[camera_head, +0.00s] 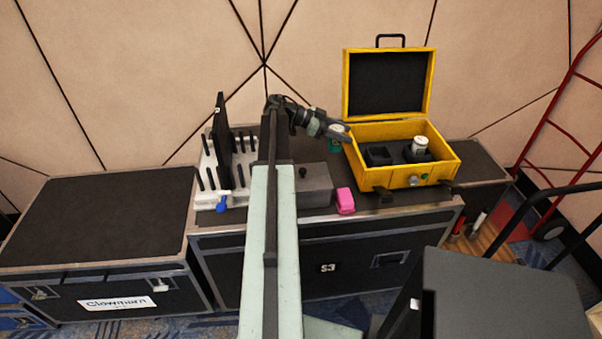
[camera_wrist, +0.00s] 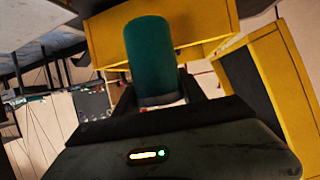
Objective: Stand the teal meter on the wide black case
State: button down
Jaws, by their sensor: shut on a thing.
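The teal meter (camera_wrist: 152,58) is a teal cylinder with a pale end, held between the jaws of my gripper (camera_wrist: 155,90) in the wrist view. In the head view, the meter (camera_head: 335,146) shows small beside my gripper (camera_head: 342,133), just left of the yellow box; whether its bottom touches anything is unclear. A broad case with a bare black top (camera_head: 100,215) and a white label stands at the left. Another black case (camera_head: 345,263), marked S3, stands in the middle below the meter.
On the S3 case are an open yellow box (camera_head: 422,174) holding a white-topped item (camera_head: 419,146), a pink block (camera_head: 345,200), a grey block (camera_head: 313,186) and a white pegged rack (camera_head: 208,170) with a black panel. A red hand truck (camera_head: 545,126) stands at right.

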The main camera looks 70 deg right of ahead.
jog(key=f+b, duration=1)
jog(key=shift+d+f, duration=0.2)
jog(key=shift+r, duration=0.2)
jog(key=shift+f, duration=0.15)
jog(key=c, duration=0.7)
grip_release()
jog(key=shift+o, duration=0.2)
